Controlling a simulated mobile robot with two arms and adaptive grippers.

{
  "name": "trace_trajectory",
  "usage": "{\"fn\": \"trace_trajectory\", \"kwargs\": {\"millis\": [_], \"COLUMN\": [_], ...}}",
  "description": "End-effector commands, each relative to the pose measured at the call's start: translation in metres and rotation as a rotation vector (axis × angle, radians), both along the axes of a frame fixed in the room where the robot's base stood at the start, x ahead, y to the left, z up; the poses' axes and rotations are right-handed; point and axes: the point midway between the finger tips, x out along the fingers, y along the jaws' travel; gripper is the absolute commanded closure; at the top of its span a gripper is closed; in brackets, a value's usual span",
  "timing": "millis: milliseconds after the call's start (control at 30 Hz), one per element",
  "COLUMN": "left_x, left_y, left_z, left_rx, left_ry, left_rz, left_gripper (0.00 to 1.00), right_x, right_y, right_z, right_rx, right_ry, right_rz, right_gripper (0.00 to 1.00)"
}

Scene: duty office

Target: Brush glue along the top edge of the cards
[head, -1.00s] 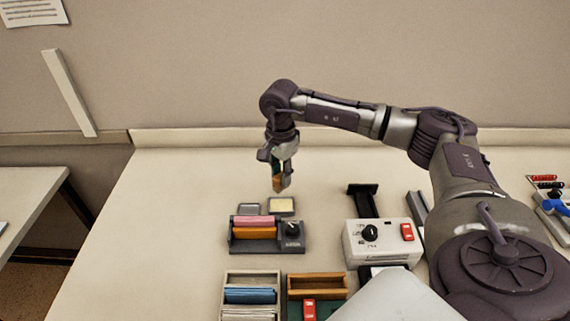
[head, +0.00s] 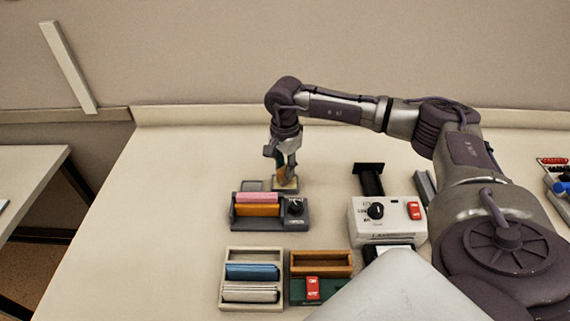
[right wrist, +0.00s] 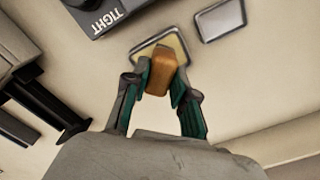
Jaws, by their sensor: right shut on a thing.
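Pink and orange cards (head: 257,204) stand side by side in a dark grey clamp (head: 262,224) with a black knob at its right end. Behind it sits a shallow dish with a pale yellow filling, likely glue (right wrist: 177,43). My right gripper (right wrist: 162,78) is shut on an orange-brown brush handle (right wrist: 159,72), between its teal pads. In the head view the right gripper (head: 285,173) is low over the dish, behind the clamp. The bristles are hidden, so I cannot tell whether they touch the filling. My left gripper is not in view.
A grey lid or plate (right wrist: 220,18) lies beside the dish. In front stand a pale tray (head: 226,282) of blue and white cards and a wooden box (head: 322,271) with a red switch below. A white device (head: 390,228) stands right. The left of the table is clear.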

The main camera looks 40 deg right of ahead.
Motion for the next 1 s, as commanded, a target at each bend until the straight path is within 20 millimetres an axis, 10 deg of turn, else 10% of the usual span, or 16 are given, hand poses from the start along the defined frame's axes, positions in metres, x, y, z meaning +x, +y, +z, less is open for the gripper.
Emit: {"fn": "trace_trajectory", "kwargs": {"millis": [1000], "left_x": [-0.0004], "left_y": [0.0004], "left_z": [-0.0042], "left_rx": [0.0], "left_ry": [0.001], "left_rz": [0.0], "left_gripper": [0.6], "right_x": [0.0001], "right_y": [0.0], "right_z": [-0.0049], "right_rx": [0.0], "right_ry": [0.0], "right_rz": [0.0], "right_gripper": [1.0]}}
